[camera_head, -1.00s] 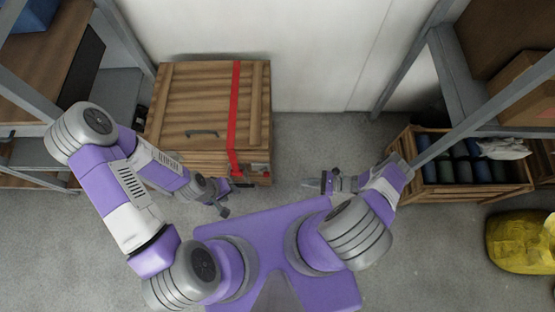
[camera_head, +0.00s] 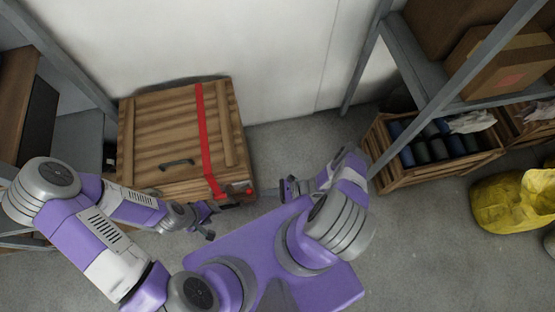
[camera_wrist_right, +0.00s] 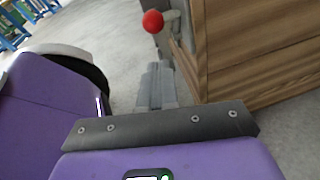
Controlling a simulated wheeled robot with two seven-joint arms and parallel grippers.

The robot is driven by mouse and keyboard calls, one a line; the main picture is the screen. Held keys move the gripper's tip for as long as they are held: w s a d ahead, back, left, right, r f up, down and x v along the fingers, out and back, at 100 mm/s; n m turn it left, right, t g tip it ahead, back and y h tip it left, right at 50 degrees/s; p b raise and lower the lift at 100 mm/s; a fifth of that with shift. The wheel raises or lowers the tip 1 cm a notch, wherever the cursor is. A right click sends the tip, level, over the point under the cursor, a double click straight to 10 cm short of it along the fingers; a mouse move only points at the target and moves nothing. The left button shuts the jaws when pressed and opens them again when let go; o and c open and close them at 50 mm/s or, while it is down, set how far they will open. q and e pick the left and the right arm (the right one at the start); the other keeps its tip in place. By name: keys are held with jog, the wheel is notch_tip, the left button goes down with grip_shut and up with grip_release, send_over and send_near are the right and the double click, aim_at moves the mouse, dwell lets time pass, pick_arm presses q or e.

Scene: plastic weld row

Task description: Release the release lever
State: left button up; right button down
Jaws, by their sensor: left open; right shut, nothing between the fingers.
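A wooden crate (camera_head: 143,140) stands against the wall with a red strap (camera_head: 206,140) over its lid. At its front right corner is a grey metal fitting with a red-knobbed lever (camera_head: 249,191). In the right wrist view the red knob (camera_wrist_right: 152,21) is just beyond the fingertips, apart from them, beside the crate's wooden side. My right gripper (camera_head: 281,190) is shut and empty, right of the crate corner; its fingers (camera_wrist_right: 157,85) point toward the lever. My left gripper (camera_head: 211,221) is open and empty in front of the crate, left of the fitting.
A dark handle (camera_head: 176,163) is on the crate. At right, a metal shelf rack (camera_head: 430,75) stands near a wooden box of dark rolls (camera_head: 440,175) and a yellow sack (camera_head: 512,200). Floor between the crate and that box is clear.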

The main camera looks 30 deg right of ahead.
jog(key=shift+w+a+r, duration=0.4)
jog(key=shift+a+r, duration=0.15)
jog(key=shift+a, duration=0.05)
jog(key=shift+w+a+r, duration=0.35)
jog(key=shift+a+r, duration=0.15)
jog(key=shift+a, duration=0.1)
